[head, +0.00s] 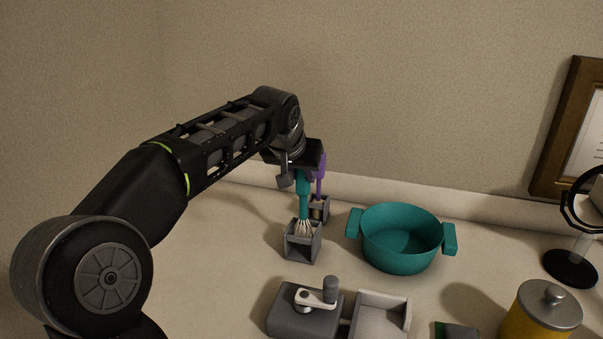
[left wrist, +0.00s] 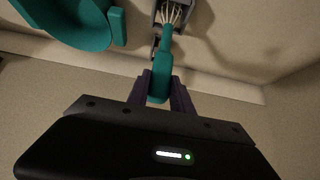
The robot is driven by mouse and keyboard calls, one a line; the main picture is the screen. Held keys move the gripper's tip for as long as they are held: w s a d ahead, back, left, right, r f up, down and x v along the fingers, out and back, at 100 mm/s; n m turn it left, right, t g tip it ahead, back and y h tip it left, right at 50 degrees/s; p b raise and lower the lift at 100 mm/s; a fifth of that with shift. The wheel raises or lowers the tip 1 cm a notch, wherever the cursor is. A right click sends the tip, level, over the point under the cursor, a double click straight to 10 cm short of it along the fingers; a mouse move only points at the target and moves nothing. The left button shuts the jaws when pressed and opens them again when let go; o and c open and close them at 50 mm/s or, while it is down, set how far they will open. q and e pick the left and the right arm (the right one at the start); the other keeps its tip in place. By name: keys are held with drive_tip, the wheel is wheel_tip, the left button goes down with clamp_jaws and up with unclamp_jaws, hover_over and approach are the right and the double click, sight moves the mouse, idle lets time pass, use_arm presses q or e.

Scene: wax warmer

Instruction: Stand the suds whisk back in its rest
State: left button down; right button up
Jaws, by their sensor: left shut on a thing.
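The suds whisk has a teal handle (head: 303,193) and pale wire loops, and stands nearly upright with the wires down. My left gripper (head: 300,168) is shut on the upper end of the handle. In the left wrist view, the gripper (left wrist: 160,93) grips the whisk handle (left wrist: 162,72) between its dark fingers. The wires are at the open top of a grey box-shaped rest (head: 302,250), partly inside its walls; how deep they sit I cannot tell. The rest also shows at the top of the left wrist view (left wrist: 187,17). My right gripper is not in view.
A teal pot (head: 402,250) is to the right. A grey device with a crank (head: 305,312), a grey tray (head: 380,318) and a yellow jar (head: 535,320) are nearer the front.

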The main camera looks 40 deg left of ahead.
use_arm(q)
drive_tip(key=shift+f+b, duration=1.15)
drive_tip(key=shift+f, duration=0.15)
drive_tip(key=c, duration=1.1)
unclamp_jaws()
drive_tip(key=shift+o, duration=0.2)
drive_tip(key=shift+s+r, duration=0.1)
drive_tip(key=shift+r, duration=0.1)
drive_tip(key=p+v, duration=0.2)
drive_tip(key=v, duration=0.5)
drive_tip(key=shift+s+d+r, duration=0.15)
drive_tip(key=shift+s+r, duration=0.05)
idle(0.4)
idle(0.3)
